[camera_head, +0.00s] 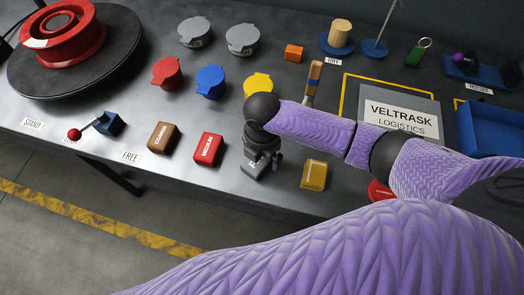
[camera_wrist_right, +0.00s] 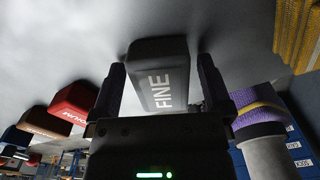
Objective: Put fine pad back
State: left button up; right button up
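The fine pad (camera_wrist_right: 162,75) is a grey block marked FINE in the right wrist view. In the head view the fine pad (camera_head: 254,166) shows only in part under my right gripper (camera_head: 260,157), in the row of pads near the table's front edge. My right gripper also shows in the wrist view (camera_wrist_right: 160,85), one finger on each side of the pad. A narrow gap shows beside the left finger; contact on the right side is unclear. The pad seems to rest on the table. My left gripper is not in view.
The brown coarse pad (camera_head: 164,137) and a red pad (camera_head: 208,149) lie left of the gripper; a yellow block (camera_head: 314,175) lies right. A yellow lidded pot (camera_head: 259,86) stands behind. A grey Veltrask panel (camera_head: 400,117) and a blue tray (camera_head: 490,130) are further right.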

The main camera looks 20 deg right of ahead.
notch_tip(320, 180, up, 12)
jog(key=p, duration=0.4)
jog(key=shift+r+p, duration=0.15)
jog(key=shift+p, duration=0.15)
